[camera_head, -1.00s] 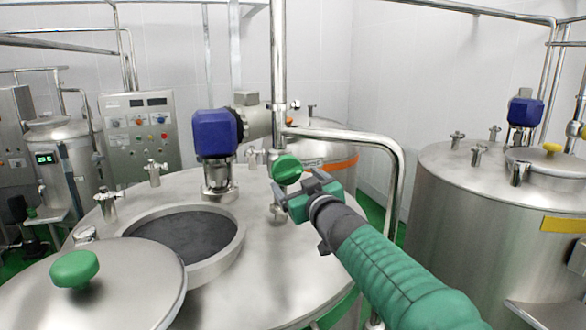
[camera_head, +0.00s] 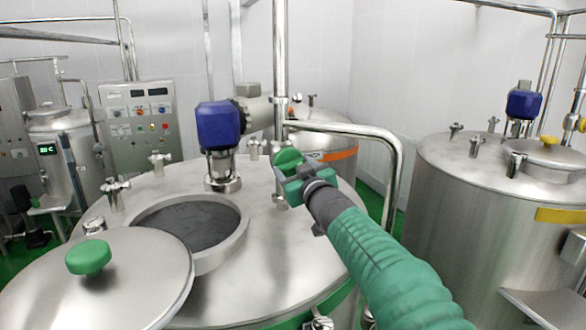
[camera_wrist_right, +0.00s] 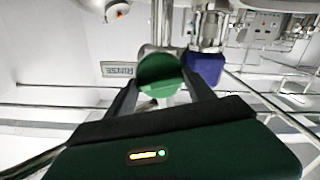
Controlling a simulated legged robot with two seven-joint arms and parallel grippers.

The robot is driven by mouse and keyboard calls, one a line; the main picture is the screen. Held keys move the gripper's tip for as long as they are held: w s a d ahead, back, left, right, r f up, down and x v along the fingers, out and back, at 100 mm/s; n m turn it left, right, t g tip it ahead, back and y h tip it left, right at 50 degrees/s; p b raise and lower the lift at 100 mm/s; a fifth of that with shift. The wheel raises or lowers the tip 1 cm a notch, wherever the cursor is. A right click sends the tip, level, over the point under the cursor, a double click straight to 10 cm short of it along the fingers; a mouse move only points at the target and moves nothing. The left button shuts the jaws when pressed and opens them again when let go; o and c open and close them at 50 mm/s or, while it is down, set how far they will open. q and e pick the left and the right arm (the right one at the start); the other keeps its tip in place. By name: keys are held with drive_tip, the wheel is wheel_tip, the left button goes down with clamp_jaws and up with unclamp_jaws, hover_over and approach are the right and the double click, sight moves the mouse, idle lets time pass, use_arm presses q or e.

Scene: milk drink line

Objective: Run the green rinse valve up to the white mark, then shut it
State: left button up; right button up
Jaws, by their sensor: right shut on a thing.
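The green rinse valve knob (camera_head: 287,158) sits on a steel fitting on top of the near tank. My right gripper (camera_head: 291,170) is at the knob, with its arm reaching in from the lower right. In the right wrist view, the green knob (camera_wrist_right: 160,74) lies between the two dark fingers, which are shut on it. A sign reading RINSE (camera_wrist_right: 117,69) shows upside down beside the knob. I cannot make out a white mark in either view. My left gripper is not in view.
The near tank (camera_head: 255,250) has an open round hatch (camera_head: 190,227), and a lid with a green knob (camera_head: 88,257) in front. A blue motor (camera_head: 218,124) stands left of the valve. A bent steel pipe (camera_head: 396,175) runs close on the right. Another tank (camera_head: 455,220) stands further right.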

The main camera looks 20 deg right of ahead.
drive_tip(key=shift+r, duration=0.15)
drive_tip(key=shift+n, duration=0.4)
drive_tip(key=n+b, duration=0.1)
drive_tip(key=n, duration=0.1)
drive_tip(key=shift+n, duration=0.4)
drive_tip(key=shift+r+n+b, duration=0.1)
drive_tip(key=shift+n+b, duration=0.6)
drive_tip(key=shift+n, duration=1.4)
drive_tip(key=o, duration=1.4)
drive_tip(key=shift+w+f, duration=0.25)
